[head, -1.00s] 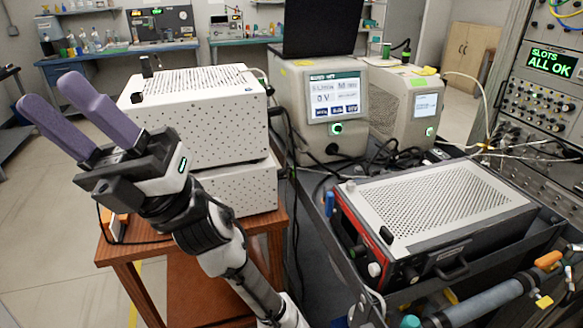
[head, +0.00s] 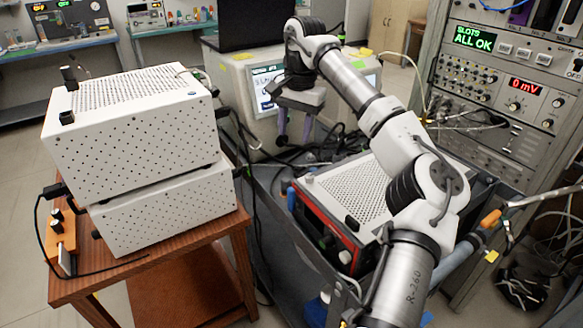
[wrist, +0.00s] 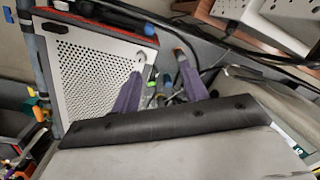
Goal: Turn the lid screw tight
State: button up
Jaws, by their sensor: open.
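The lid is a light perforated plate (head: 345,190) on the red-fronted box; it also shows in the wrist view (wrist: 95,75). A small pale round piece (wrist: 138,55), seemingly the lid screw, sits at the lid's corner in the wrist view; its thread and seating cannot be made out. My gripper (head: 293,138) is open and empty, its purple fingers pointing down behind the box's far left corner in the head view. In the wrist view, the left fingertip of my gripper (wrist: 160,65) overlaps the pale piece's lower edge; the right finger is off the lid.
White perforated boxes (head: 130,125) are stacked on a wooden table (head: 190,255) at left. A grey instrument (head: 235,70) stands behind my gripper. Loose dark cables run beside the box. A rack (head: 510,100) with a green "ALL OK" display stands at right.

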jog(key=h, duration=0.1)
send_over(310, 175)
notch_tip(310, 175, down, 13)
jog(key=p, duration=0.3)
jog(key=shift+s, duration=0.1)
jog(key=shift+r, duration=0.1)
grip_shut()
